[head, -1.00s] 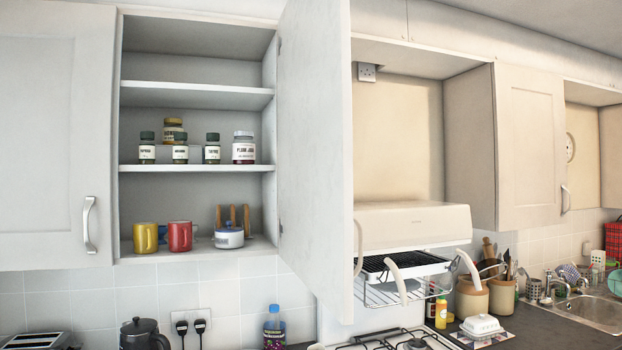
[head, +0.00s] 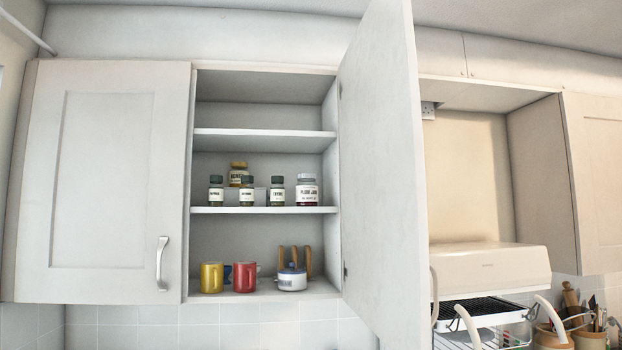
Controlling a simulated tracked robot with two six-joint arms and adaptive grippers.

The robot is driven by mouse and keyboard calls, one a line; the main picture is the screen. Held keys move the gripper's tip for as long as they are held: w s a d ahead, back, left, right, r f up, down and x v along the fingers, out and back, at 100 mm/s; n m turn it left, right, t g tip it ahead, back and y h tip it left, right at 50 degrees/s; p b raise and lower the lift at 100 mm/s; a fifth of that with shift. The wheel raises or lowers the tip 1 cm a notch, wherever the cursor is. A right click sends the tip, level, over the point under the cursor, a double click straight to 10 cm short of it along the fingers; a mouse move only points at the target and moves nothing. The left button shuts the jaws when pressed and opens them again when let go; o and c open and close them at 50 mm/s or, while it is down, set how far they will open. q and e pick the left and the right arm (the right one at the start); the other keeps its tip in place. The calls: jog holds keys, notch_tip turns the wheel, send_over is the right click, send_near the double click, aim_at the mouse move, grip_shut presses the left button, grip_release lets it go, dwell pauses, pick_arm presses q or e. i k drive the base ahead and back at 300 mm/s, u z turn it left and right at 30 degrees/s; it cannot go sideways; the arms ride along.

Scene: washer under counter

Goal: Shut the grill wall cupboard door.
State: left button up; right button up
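The open wall cupboard door (head: 384,170) stands swung out on the right side of the open cupboard, its inner face towards me. Its hinges show on the cupboard's right edge. Its handle side is near me; a pale curved handle (head: 434,297) shows just past its lower right edge. The open cupboard (head: 265,140) holds jars (head: 307,190) on the middle shelf, and a yellow mug (head: 212,277), a red mug (head: 245,277) and a lidded pot (head: 291,278) on the bottom. Neither of my grippers is in view.
A shut cupboard door (head: 100,180) with a metal handle (head: 161,263) is on the left. Right of the open door hangs a grill unit (head: 490,270) with a rack and pale curved handles below it. Another shut cupboard (head: 597,180) is at far right. Tiles run below.

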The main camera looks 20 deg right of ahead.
aim_at(386, 266)
jog(key=z, duration=0.6)
jog(key=i, duration=0.15)
jog(key=u, duration=2.15)
jog(key=k, duration=2.05)
jog(key=z, duration=1.45)
jog(key=i, duration=1.05)
